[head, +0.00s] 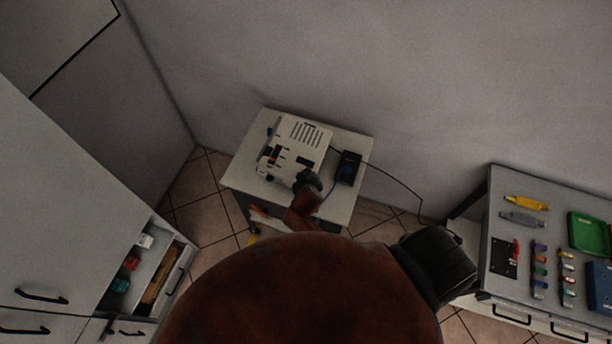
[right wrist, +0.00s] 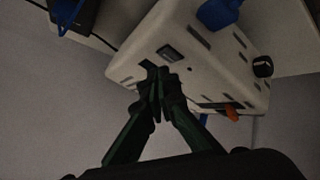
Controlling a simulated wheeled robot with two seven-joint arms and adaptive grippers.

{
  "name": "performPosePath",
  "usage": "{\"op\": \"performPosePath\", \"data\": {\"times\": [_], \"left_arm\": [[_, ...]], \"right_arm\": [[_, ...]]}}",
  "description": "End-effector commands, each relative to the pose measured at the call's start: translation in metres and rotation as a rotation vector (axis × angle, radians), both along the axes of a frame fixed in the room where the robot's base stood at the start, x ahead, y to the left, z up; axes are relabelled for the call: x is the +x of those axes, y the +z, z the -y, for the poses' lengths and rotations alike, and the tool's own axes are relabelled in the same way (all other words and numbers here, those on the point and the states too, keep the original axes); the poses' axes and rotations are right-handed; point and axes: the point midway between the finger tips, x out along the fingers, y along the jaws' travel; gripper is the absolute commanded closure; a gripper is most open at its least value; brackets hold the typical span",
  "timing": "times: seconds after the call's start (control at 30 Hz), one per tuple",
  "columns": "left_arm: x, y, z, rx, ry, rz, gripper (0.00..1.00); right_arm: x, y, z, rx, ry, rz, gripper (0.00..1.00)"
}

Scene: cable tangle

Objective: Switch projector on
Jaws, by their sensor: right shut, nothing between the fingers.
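The white projector (head: 293,143) sits on a small pale table (head: 349,203) against the wall in the head view. It also shows in the right wrist view (right wrist: 206,73), seen close up, with dark ports and a dark switch-like part (right wrist: 170,53) on its face. My right gripper (head: 307,178) reaches the projector's near side in the head view. In the right wrist view its fingertips (right wrist: 158,78) are together and empty, at or very near the projector's face; contact is hard to tell. My left gripper is not in view.
A black box (head: 347,168) with a blue plug stands right of the projector, and a dark cable (head: 395,181) runs from it. A grey workbench (head: 515,239) with tools is at the right. An open drawer (head: 150,270) juts out at the left.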

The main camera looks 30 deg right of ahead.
Motion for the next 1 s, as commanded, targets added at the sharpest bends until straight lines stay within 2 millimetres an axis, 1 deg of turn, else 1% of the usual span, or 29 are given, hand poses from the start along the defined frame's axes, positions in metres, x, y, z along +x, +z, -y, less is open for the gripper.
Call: {"op": "performPosePath", "data": {"times": [0.37, 0.63, 1.0], "left_arm": [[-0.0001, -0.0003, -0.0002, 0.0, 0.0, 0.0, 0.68], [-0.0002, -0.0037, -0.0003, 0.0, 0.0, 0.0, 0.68], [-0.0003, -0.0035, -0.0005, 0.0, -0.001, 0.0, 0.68]], "right_arm": [[0.0001, -0.0008, 0.0, 0.0, 0.0, 0.0, 1.0], [0.0009, -0.0089, -0.0002, -0.001, -0.001, -0.001, 1.0], [0.0011, -0.0087, -0.0006, 0.0, 0.0, 0.0, 1.0]]}}
